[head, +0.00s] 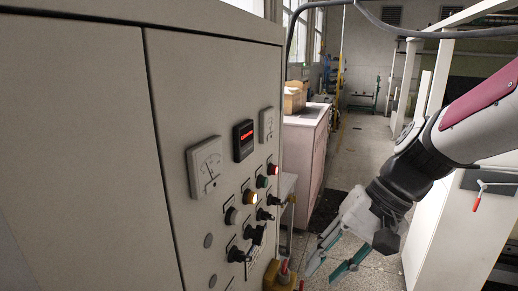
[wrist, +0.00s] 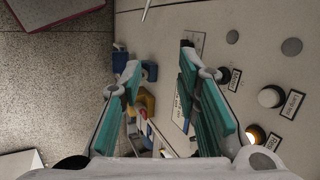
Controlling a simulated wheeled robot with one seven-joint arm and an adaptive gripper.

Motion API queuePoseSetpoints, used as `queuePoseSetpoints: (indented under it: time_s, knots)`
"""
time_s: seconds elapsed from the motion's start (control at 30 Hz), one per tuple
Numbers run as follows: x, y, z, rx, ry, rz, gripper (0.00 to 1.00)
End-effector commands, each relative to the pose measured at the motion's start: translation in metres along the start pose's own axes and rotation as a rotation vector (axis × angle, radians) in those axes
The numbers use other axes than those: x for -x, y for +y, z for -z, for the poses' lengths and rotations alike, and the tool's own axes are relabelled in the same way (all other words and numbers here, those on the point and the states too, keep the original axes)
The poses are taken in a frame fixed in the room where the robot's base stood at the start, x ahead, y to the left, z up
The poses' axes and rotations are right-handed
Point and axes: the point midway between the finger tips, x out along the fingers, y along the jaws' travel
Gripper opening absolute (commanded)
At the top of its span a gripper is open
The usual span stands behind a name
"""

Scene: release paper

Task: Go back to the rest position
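My gripper (head: 328,266) hangs at the lower right of the head view, to the right of the grey control cabinet (head: 90,130). Its teal fingers point down and to the left, clear of the cabinet's switches in that view. In the wrist view my gripper (wrist: 160,70) has its two teal fingers spread wide apart. I see nothing held between them. The cabinet's panel (wrist: 262,25) with its knobs lies beside the right finger in the wrist view. Part of the fingers is cut close to the bottom of the head view.
The cabinet panel carries gauges (head: 205,166), a red display (head: 243,140), lamps and several black switches (head: 237,255). Blue and yellow items (wrist: 146,103) show beyond the fingers. A pinkish cabinet (head: 304,150) stands behind. A white frame (head: 440,220) stands at right. Open floor (head: 362,150) lies between.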

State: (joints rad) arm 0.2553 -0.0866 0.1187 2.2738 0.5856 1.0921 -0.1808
Motion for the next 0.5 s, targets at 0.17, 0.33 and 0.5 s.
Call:
queuePoseSetpoints:
  time_s: [0.17, 0.33, 0.5]
  knots:
    - [0.025, 0.016, -0.028, 0.131, 0.147, -0.163, 0.30]
    - [0.050, 0.034, -0.048, 0.242, 0.300, -0.293, 0.30]
    - [0.071, 0.048, -0.060, 0.330, 0.439, -0.380, 0.30]
